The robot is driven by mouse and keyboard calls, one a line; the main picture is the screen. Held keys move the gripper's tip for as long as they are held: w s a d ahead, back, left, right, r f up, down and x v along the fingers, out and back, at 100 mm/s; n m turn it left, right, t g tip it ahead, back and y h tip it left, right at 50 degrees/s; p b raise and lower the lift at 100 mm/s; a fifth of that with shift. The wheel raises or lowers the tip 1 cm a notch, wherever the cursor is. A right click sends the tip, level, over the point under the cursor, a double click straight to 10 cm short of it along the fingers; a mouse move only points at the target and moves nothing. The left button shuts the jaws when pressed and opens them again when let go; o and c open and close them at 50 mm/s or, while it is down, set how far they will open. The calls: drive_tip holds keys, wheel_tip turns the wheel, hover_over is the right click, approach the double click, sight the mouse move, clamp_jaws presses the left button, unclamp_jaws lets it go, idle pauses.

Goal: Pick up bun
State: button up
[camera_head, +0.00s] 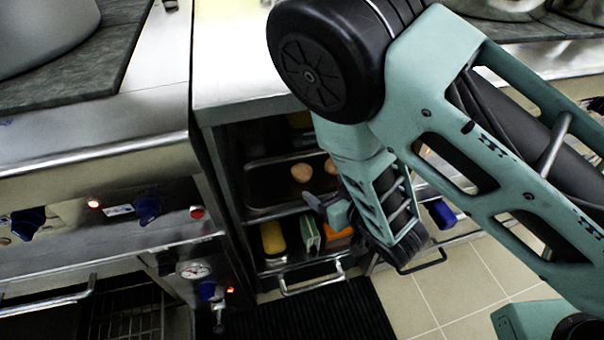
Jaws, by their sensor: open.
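My gripper (314,201) is open at the cabinet's front, a little below and to the right of the first bun in the picture. It appears apart from the bun. Its fingers are small and dark here, and I see nothing held between them.
The lower shelf holds a yellow item (272,238), a green item (309,235) and an orange item (338,239). A steel cooker (100,225) with knobs stands at left. A handle (312,284) juts out below. Tiled floor (455,285) is clear at right.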

sight(306, 174)
drive_tip(key=b+x, duration=0.1)
drive_tip(key=x, duration=0.6)
drive_tip(key=shift+b+x, duration=0.55)
drive_tip(key=shift+x, duration=2.2)
drive_tip(key=shift+d+f, duration=0.2)
drive_tip(key=c, duration=1.1)
